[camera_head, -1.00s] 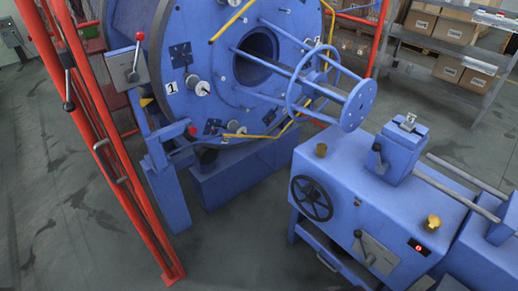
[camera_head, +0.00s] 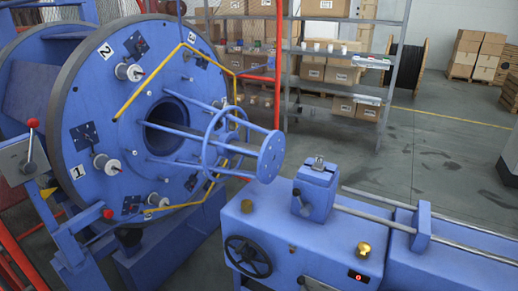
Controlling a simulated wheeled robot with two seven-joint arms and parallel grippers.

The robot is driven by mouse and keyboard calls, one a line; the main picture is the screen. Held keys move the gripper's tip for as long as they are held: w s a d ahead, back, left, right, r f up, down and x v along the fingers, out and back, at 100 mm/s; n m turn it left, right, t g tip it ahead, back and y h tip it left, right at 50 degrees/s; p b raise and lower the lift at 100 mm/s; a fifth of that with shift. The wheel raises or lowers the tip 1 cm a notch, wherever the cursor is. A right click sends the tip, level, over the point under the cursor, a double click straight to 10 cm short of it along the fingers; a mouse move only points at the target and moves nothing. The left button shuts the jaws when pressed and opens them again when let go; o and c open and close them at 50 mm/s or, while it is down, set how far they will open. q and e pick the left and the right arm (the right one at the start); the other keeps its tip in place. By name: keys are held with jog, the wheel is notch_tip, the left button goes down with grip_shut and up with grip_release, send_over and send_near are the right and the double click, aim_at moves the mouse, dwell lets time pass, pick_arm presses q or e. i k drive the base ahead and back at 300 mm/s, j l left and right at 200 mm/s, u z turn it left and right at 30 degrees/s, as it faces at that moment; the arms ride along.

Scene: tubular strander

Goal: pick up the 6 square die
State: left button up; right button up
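I cannot make out a die marked 6 square in this view. Several small white and dark items (camera_head: 330,47) sit on a shelf board of the grey rack at the back, too small to identify. A small metallic piece (camera_head: 318,163) sits on top of the blue holder block (camera_head: 316,190) on the machine bench; I cannot tell what it is. Neither of my grippers is in view.
The large blue strander disc (camera_head: 130,120) with numbered bobbins fills the left. The blue bench (camera_head: 290,235) stands in front at centre right. The grey rack (camera_head: 393,75) holds cardboard boxes (camera_head: 325,8). Open floor (camera_head: 430,150) lies right of the rack, with pallets of boxes (camera_head: 478,52) beyond.

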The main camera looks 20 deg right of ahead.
aim_at(318, 166)
jog(key=i+j, duration=0.1)
jog(key=i, duration=1)
